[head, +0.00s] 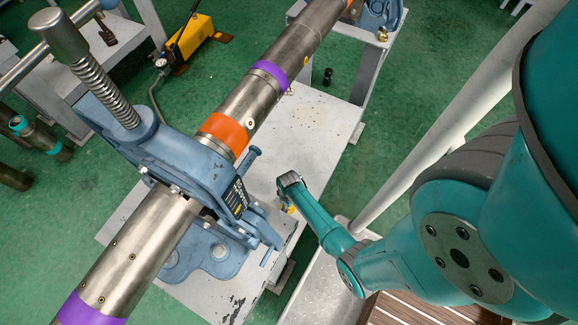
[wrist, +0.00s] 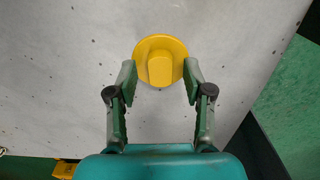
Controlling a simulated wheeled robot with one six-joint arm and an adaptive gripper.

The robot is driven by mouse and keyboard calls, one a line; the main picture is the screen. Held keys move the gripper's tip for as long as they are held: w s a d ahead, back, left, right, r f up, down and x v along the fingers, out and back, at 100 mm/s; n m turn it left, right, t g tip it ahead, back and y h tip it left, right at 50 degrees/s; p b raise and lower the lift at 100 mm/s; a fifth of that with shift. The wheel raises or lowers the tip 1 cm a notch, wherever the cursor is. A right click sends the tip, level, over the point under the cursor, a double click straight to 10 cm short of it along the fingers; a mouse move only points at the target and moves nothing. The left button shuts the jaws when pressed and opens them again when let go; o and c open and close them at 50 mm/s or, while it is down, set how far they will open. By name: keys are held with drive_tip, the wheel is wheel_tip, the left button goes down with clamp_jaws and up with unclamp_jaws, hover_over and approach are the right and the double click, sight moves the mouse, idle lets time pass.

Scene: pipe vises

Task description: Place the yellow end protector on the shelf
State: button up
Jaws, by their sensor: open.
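The yellow end protector (wrist: 160,52) shows in the wrist view as a round disc with a raised middle knob, over a pale grey speckled surface (wrist: 65,60). My gripper (wrist: 160,74) is open, one finger at each side of the disc's lower part. I cannot tell whether the fingers touch it or whether it rests on the surface. In the head view my gripper (head: 289,190) is beside the pipe and vise, over the pale grey bench top (head: 325,135). Only a small yellow patch shows by it there. I cannot tell which surface is the shelf.
A blue pipe vise (head: 165,150) with a tall screw stands left of my gripper. It holds a long steel pipe (head: 250,100) with purple and orange bands. A white sloping post (head: 450,115) is close to my arm on the right. A yellow pump (head: 190,40) stands on the green floor.

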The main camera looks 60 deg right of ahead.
wheel_tip(320, 180, up, 11)
drive_tip(key=shift+r, duration=0.2)
idle(0.3)
idle(0.5)
